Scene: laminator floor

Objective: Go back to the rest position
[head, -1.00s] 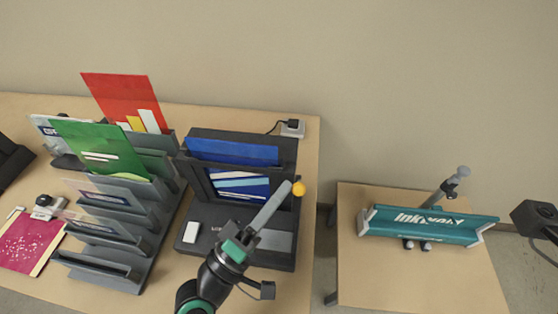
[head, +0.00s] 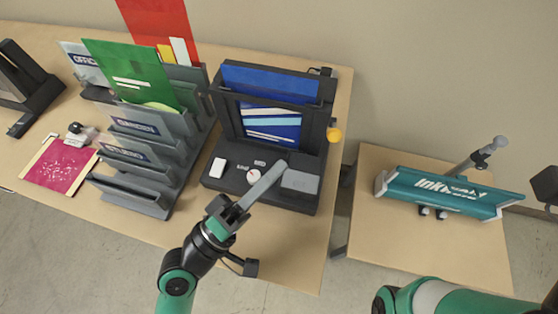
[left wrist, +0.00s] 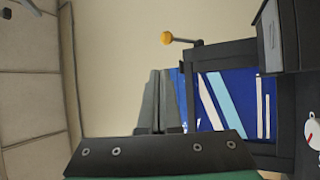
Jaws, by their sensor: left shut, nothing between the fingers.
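My left gripper (head: 278,168) has long grey fingers pressed together with nothing between them. In the head view its tips appear over the front panel of the black laminator (head: 225,177); the height above it is hard to tell. The laminator holds blue sheets (head: 270,85) and has a yellow knob (head: 334,135) on its right side. In the left wrist view the shut fingers (left wrist: 153,100) point toward the wall, with the yellow knob (left wrist: 166,38) and a blue sheet (left wrist: 235,100) beyond them.
Grey stepped racks (head: 150,150) with a green folder (head: 130,75) and red folder (head: 160,25) stand left of the laminator. A magenta card (head: 62,163) lies further left. A side table (head: 390,250) at the right carries a teal lettered unit (head: 440,195).

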